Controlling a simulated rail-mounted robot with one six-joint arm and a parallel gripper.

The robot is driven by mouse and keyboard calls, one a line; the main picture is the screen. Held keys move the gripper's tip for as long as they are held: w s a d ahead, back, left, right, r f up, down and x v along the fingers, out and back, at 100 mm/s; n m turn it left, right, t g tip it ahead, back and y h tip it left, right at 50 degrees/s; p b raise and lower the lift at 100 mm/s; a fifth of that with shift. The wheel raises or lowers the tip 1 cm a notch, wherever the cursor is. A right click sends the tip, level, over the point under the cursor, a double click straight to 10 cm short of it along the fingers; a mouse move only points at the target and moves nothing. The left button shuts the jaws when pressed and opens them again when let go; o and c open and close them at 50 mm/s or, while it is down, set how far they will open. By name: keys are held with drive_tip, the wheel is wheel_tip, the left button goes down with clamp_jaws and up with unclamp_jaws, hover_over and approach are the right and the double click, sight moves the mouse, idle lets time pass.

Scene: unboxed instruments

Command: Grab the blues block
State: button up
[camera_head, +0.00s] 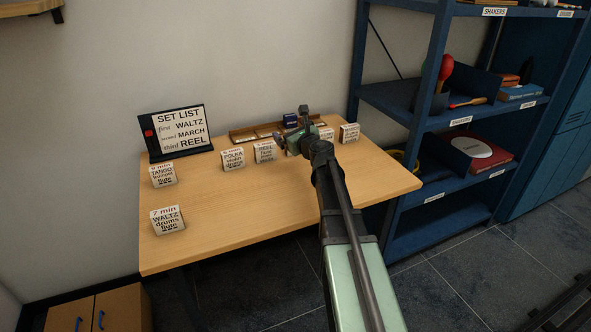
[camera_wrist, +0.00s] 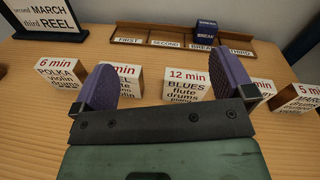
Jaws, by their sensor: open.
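The blues block (camera_wrist: 188,84) is a white block marked "12 min BLUES" in red and black, with a wooden-coloured top. It stands upright on the table, and its lower part is hidden by my gripper body in the wrist view. My gripper (camera_wrist: 168,72) is open, with two purple pads spread apart. The blues block appears between the pads, right of the middle, and neither pad visibly touches it. In the head view my gripper (camera_head: 292,139) is over the block row and mostly hides the blues block.
The polka block (camera_wrist: 60,76) and partly hidden reel block (camera_wrist: 130,78) stand left; others (camera_wrist: 305,98) stand right. Behind is a slotted rack (camera_wrist: 130,42) holding a dark blue break block (camera_wrist: 206,31). The set list sign (camera_head: 180,132) stands back left.

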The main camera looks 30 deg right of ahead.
drive_tip(key=d+f+m+b, duration=0.1)
drive_tip(key=f+b, duration=0.1)
drive_tip(key=d+f+m+h+b, duration=0.1)
drive_tip(key=f+b, duration=0.2)
drive_tip(key=d+f+m+h+b, duration=0.1)
drive_tip(key=d+f+m+b, duration=0.1)
drive_tip(key=f+b, duration=0.1)
drive_tip(key=shift+w+f+t, duration=0.15)
drive_tip(key=shift+t, duration=0.15)
drive_tip(key=shift+w+f+b, duration=0.1)
drive_tip(key=shift+f+b, duration=0.25)
drive_tip(key=shift+w+r+p, duration=0.5)
drive_tip(key=shift+w+r, duration=0.05)
drive_tip(key=shift+r, duration=0.05)
drive_tip(key=shift+w+f, duration=0.1)
drive_tip(key=shift+f, duration=0.05)
drive_tip(key=shift+w, duration=0.2)
drive_tip(key=w, duration=0.5)
drive_tip(key=shift+w+d, duration=0.3)
drive_tip(key=shift+w, duration=0.1)
drive_tip(key=shift+s, duration=0.1)
drive_tip(key=c, duration=0.9)
drive_tip(key=shift+o, duration=0.2)
drive_tip(key=shift+r, duration=0.2)
